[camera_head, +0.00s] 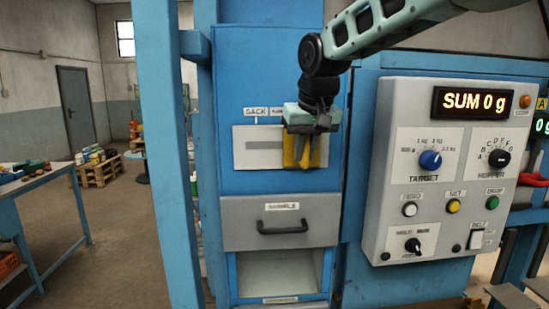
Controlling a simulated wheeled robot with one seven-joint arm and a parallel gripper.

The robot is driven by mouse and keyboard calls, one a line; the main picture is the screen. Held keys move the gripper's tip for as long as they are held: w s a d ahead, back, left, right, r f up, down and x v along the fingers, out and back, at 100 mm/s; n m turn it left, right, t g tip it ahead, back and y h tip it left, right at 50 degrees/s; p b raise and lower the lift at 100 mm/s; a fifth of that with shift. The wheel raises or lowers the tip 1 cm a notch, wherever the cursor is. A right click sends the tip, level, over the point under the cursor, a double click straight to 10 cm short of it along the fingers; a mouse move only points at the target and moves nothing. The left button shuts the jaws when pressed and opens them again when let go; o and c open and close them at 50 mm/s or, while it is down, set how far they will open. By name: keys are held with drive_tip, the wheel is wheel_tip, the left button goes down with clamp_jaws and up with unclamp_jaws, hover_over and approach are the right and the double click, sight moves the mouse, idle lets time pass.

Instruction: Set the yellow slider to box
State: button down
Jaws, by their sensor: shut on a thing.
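The yellow slider (313,158) sits at the right part of a pale plate (240,158) with a horizontal grey slot on the blue machine front. My gripper (303,150) comes down from above and is shut on the yellow slider. The label "SACK" (256,112) shows above the plate at the left. A second label (276,111) beside it is partly cut off by my gripper, and any label farther right is hidden. The slot's right end is hidden behind my gripper and the slider.
Below is a grey drawer (237,225) with a dark handle (283,227), over an open white bay (278,272). A grey control panel (380,225) with knobs, buttons and a "SUM 0 g" display (473,103) stands close at the right. A blue post (166,150) rises at the left.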

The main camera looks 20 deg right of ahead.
drive_tip(key=shift+s+d, duration=0.2)
drive_tip(key=shift+d, duration=0.6)
drive_tip(key=c, duration=1.4)
unclamp_jaws()
drive_tip(key=shift+s+d, duration=0.1)
drive_tip(key=shift+d, duration=0.1)
drive_tip(key=shift+a, duration=0.1)
drive_tip(key=shift+r, duration=0.1)
drive_tip(key=b+v, duration=0.2)
drive_tip(key=v, duration=1.5)
drive_tip(key=shift+b, duration=0.4)
drive_tip(key=shift+a, duration=0.1)
